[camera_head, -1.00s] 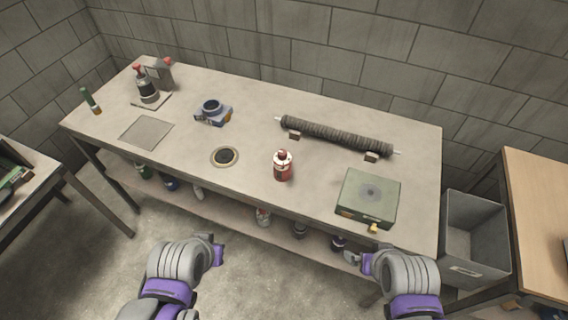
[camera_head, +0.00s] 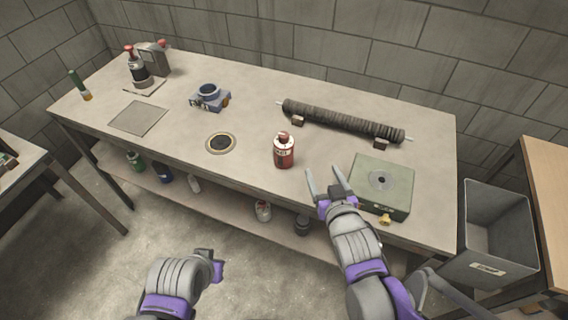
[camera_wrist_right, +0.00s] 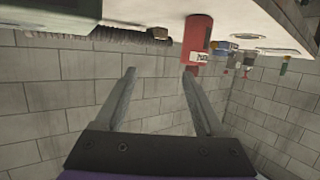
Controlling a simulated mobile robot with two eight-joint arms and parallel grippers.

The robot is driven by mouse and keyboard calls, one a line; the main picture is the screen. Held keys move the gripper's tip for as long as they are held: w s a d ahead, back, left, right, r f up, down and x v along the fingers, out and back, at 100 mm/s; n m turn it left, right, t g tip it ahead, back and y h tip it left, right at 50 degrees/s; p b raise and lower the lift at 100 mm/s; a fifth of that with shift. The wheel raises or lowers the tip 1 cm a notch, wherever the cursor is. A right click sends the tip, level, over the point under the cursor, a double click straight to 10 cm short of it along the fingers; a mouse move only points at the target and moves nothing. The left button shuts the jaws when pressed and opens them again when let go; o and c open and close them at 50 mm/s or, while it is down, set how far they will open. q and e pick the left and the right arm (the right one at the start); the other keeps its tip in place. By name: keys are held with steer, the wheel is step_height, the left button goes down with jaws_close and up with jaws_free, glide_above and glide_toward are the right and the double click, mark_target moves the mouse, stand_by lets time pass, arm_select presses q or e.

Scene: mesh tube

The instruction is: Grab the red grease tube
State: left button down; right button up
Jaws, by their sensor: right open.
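The red grease tube (camera_head: 284,152) stands upright near the front edge of the workbench (camera_head: 180,128), with a red cap and a pale label. It also shows in the right wrist view (camera_wrist_right: 197,40), upside down, beyond the fingertips. My right gripper (camera_head: 328,176) is open and empty, to the right of the tube and apart from it, at the bench's front edge. Its two fingers also show in the right wrist view (camera_wrist_right: 158,74). My left arm comes in at the bottom left of the head view, in front of the bench; its fingers cannot be made out.
A green box (camera_head: 382,186) stands close to the right of my right gripper. A dark mesh roll (camera_head: 345,120) lies behind on small blocks. A round ring plate (camera_head: 221,143) is left of the tube. A grey bin (camera_head: 495,235) stands right of the bench.

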mark_target(285, 141)
steer(key=w+a+y, duration=0.1)
steer(key=w+a, duration=0.1)
steer(key=w+a+n+t+y+b, duration=0.1)
steer(key=w+a, duration=0.1)
steer(key=a, duration=0.1)
steer(key=w+a+t+y+b, duration=0.1)
steer(key=w+a, duration=0.1)
steer(key=a, duration=0.1)
steer(key=shift+w+n, duration=0.3)
steer(key=shift+x, duration=3.05)
arm_select(q)
step_height(285, 141, down, 4)
steer(key=shift+f, duration=0.1)
arm_select(e)
steer(key=shift+s+a, duration=0.1)
steer(key=shift+a, duration=0.05)
steer(key=shift+c, duration=0.4)
jaws_close()
